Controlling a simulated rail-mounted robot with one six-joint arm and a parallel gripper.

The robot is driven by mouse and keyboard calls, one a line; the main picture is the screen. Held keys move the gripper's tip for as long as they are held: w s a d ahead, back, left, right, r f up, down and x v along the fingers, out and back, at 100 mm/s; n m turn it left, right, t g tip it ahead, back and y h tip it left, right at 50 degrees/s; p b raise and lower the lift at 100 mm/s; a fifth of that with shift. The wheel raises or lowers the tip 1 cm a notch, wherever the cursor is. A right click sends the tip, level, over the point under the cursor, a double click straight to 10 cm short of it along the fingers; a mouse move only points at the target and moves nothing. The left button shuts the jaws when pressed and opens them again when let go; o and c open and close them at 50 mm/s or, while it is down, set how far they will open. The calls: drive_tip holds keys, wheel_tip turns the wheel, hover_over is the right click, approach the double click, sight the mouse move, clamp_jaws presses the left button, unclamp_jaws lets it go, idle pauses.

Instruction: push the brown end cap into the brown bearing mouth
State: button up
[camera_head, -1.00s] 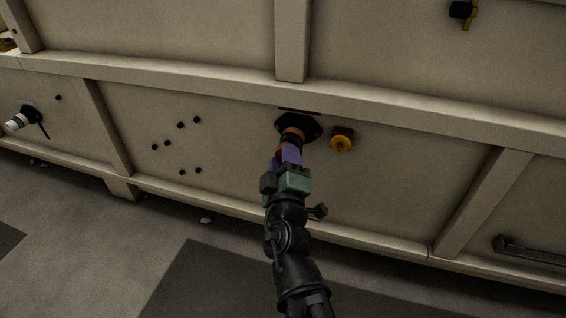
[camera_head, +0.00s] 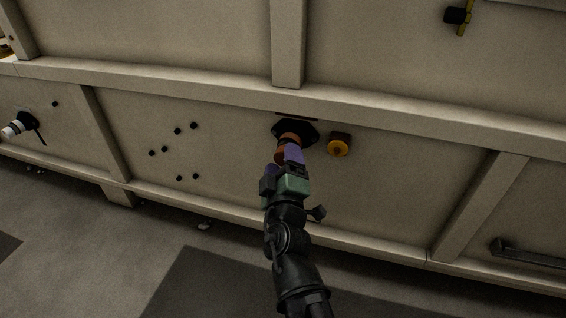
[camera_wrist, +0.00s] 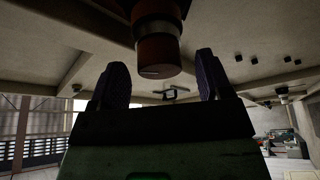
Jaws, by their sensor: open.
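The brown end cap (camera_wrist: 158,56) is a short cylinder in the upper middle of the wrist view, its flat end facing my gripper. It also shows in the head view (camera_head: 281,153).
Several small black studs (camera_head: 177,131) dot the panel to the left. A beam (camera_head: 200,85) crosses above. A white-tipped fitting (camera_head: 14,128) is at far left.

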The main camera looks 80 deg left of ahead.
drive_tip(key=b+v, duration=0.1)
drive_tip(key=v, duration=0.6)
drive_tip(key=shift+d, duration=0.25)
drive_tip(key=shift+f, duration=0.1)
